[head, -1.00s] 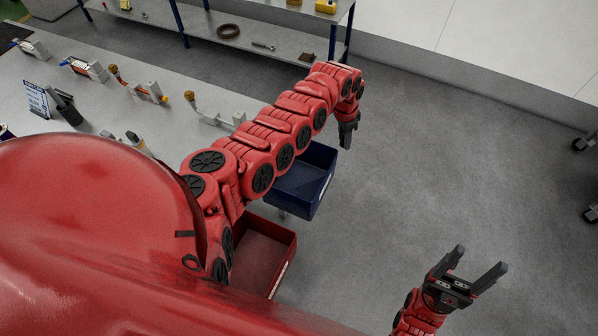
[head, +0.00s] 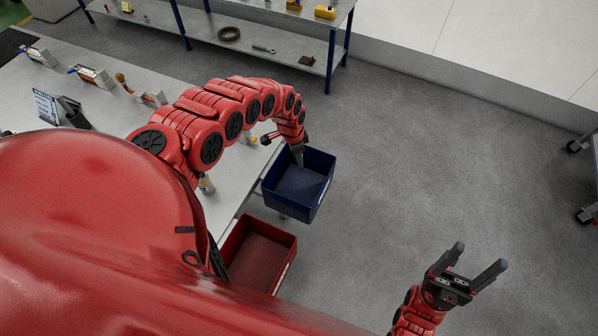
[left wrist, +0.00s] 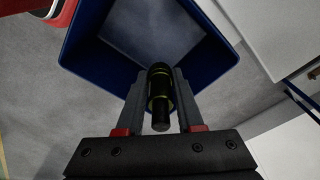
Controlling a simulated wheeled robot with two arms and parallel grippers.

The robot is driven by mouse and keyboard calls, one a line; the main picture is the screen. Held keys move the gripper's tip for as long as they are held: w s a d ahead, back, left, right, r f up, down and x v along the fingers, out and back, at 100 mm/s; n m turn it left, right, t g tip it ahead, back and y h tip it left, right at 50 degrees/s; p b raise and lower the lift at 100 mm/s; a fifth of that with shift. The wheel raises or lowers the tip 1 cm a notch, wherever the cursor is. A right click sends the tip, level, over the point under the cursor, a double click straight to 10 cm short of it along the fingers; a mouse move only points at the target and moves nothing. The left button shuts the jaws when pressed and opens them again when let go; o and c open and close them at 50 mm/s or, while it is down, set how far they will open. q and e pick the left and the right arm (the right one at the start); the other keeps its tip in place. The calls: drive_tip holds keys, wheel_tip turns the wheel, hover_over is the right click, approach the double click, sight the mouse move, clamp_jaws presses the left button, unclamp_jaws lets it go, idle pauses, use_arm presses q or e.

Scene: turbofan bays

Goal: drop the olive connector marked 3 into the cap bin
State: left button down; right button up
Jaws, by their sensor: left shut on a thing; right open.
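My left gripper (head: 297,155) is over the back part of the blue bin (head: 292,207), pointing down. In the left wrist view the gripper (left wrist: 160,85) is shut on a dark cylindrical connector (left wrist: 159,98) with a yellow-green band. The connector is between the fingers, above the open blue bin (left wrist: 88,70). Its marking cannot be read, and in the head view I cannot make it out. No label tells me which bin is the cap bin. My right gripper (head: 468,272) is open and empty, at the lower right over the floor.
A red bin (head: 290,262) stands nearer to me than the blue bin, and looks empty. The workbench (head: 60,75) on the left holds several parts and a small sign (head: 45,106). A shelf unit (head: 180,22) stands at the back.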

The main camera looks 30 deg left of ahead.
use_arm(q)
wheel_tip(320, 180, down, 6)
drive_tip(key=b, duration=0.5)
drive_tip(key=shift+w+r, duration=0.1)
drive_tip(key=shift+r, duration=0.15)
drive_tip(key=shift+c, duration=2.3)
unclamp_jaws()
drive_tip(key=r, duration=0.4)
drive_tip(key=a+r, duration=0.1)
drive_tip(key=shift+s+r, duration=0.25)
drive_tip(key=shift+r, duration=0.15)
wheel_tip(320, 180, up, 12)
drive_tip(key=s+p, duration=0.1)
drive_tip(key=p, duration=0.8)
drive_tip(key=shift+a+f, duration=0.2)
